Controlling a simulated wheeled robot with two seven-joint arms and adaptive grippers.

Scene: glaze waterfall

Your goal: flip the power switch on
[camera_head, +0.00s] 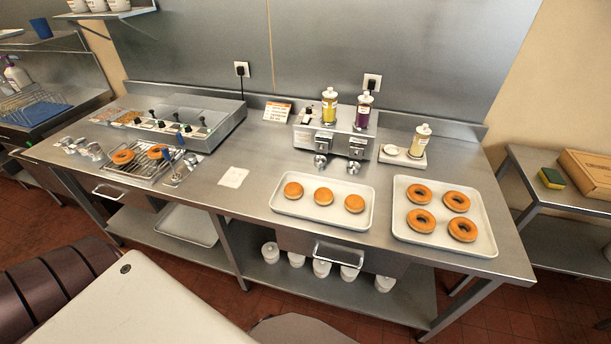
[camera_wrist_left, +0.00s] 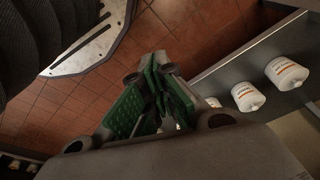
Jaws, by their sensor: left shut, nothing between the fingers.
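No power switch stands out clearly in the head view. A long steel appliance (camera_head: 190,122) at the back left of the counter has several black knobs and small controls along its front. A steel dispenser (camera_head: 336,139) at the back centre holds two jars and has two dark controls. Any switch on either is too small to tell. My left gripper (camera_wrist_left: 165,95) shows in the left wrist view with green-padded fingers, shut and empty. It is low, over the tiled floor beside a shelf with white tubs. Neither gripper shows in the head view.
A tray of plain doughnuts (camera_head: 285,212) and a tray of ring doughnuts (camera_head: 450,243) lie on the counter (camera_head: 215,205). A wire rack (camera_head: 135,170) with doughnuts stands at left. Wall sockets (camera_head: 372,82) hold black plugs. White tubs (camera_wrist_left: 248,97) stand on the lower shelf.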

